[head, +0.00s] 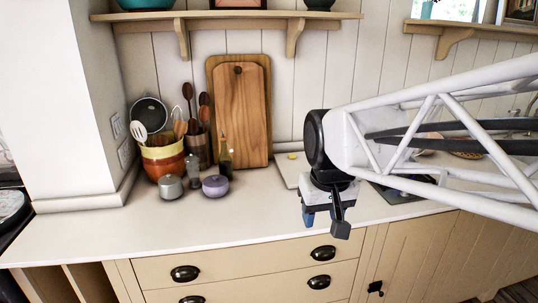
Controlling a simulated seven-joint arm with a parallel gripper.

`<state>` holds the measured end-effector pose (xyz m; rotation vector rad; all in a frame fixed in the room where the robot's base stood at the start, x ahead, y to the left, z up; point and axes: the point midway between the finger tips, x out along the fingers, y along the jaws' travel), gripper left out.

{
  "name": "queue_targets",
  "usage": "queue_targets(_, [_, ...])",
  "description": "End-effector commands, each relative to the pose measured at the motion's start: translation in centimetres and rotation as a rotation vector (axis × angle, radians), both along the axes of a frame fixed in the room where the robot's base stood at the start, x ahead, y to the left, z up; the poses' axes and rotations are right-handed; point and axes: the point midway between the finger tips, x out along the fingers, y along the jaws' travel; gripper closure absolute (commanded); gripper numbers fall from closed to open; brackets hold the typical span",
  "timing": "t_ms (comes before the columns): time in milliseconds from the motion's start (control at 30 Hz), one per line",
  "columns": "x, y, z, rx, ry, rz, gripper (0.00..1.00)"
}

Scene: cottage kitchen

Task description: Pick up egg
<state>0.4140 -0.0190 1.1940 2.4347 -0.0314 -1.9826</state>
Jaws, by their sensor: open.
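My gripper (325,221) hangs over the counter right of centre, pointing down, its jaws apart with nothing seen between them. No egg can be made out for certain. A small yellow item (292,155) lies on a pale board (289,172) behind and left of my gripper; it is too small to identify. My gripper is apart from it. My arm hides much of the counter behind it and to the right.
An orange and yellow crock (163,162) with utensils stands at the left. A grey pot (170,187), a purple pot (215,186) and a dark bottle (225,160) stand near it. Wooden cutting boards (241,120) lean on the wall. The front left counter (150,226) is clear.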

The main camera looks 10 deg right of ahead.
Motion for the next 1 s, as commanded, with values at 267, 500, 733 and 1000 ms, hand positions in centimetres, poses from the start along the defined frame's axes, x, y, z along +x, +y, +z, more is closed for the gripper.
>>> queue_targets(267, [6.5,-1.3,2.5,-0.003,0.018,0.003,0.51])
queue_targets(500, [12.0,-2.6,4.2,-0.006,0.032,0.008,0.51])
queue_targets(733, [17.3,-4.1,5.3,-0.008,0.047,0.011,0.51])
queue_targets(1000, [23.6,-6.1,5.9,-0.009,0.064,0.014,0.51])
